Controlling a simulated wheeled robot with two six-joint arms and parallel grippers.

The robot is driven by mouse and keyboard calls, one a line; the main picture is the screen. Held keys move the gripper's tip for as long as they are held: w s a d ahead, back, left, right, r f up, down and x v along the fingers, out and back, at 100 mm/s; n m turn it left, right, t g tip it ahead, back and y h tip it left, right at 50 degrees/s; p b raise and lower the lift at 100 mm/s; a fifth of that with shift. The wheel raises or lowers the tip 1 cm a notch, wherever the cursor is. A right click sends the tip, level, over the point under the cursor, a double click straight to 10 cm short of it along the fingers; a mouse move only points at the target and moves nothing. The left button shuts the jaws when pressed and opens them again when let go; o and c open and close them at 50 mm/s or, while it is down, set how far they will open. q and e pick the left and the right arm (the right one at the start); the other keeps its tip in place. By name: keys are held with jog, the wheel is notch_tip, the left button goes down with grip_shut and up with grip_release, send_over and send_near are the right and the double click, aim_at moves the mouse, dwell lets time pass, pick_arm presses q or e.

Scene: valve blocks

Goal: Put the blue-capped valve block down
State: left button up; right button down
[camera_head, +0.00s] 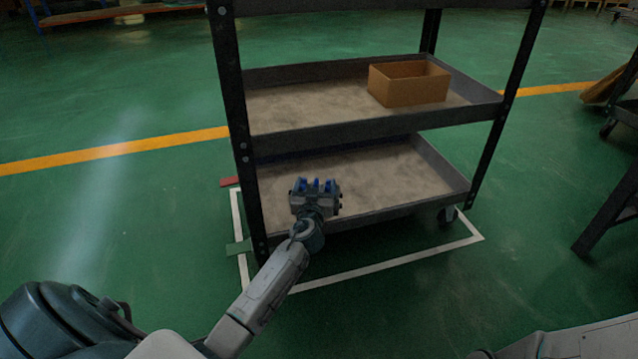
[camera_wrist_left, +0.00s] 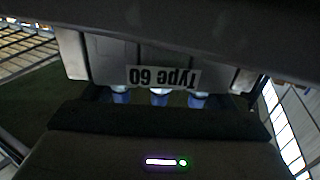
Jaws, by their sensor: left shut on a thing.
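The valve block (camera_head: 303,201) is grey with several blue caps on top. It shows in the head view against the cart's lower shelf (camera_head: 400,178), near that shelf's front left part. My left gripper (camera_head: 316,211) is shut on the block and partly covers it. I cannot tell whether the block touches the shelf. In the left wrist view the block (camera_wrist_left: 105,58) shows close up with an upside-down "Type 60" label and blue caps. My right gripper is not in view.
The dark cart has an open brown box (camera_head: 408,92) on its upper shelf (camera_head: 310,105), above the lower one. A cart post (camera_head: 240,150) stands just left of the block. The lower shelf is bare to the right. White tape (camera_head: 390,265) outlines the floor around the cart.

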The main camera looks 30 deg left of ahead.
pick_arm(q)
jog(key=shift+f+b, duration=1.3)
jog(key=shift+f, duration=0.7)
jog(key=shift+r, duration=0.1)
jog(key=o, duration=1.6)
jog(key=shift+f, duration=0.25)
jog(key=o, duration=0.4)
jog(key=shift+r, duration=0.1)
jog(key=shift+o, duration=0.2)
jog(key=p+v, duration=0.3)
jog(key=v, duration=0.9)
jog(key=shift+r, duration=0.1)
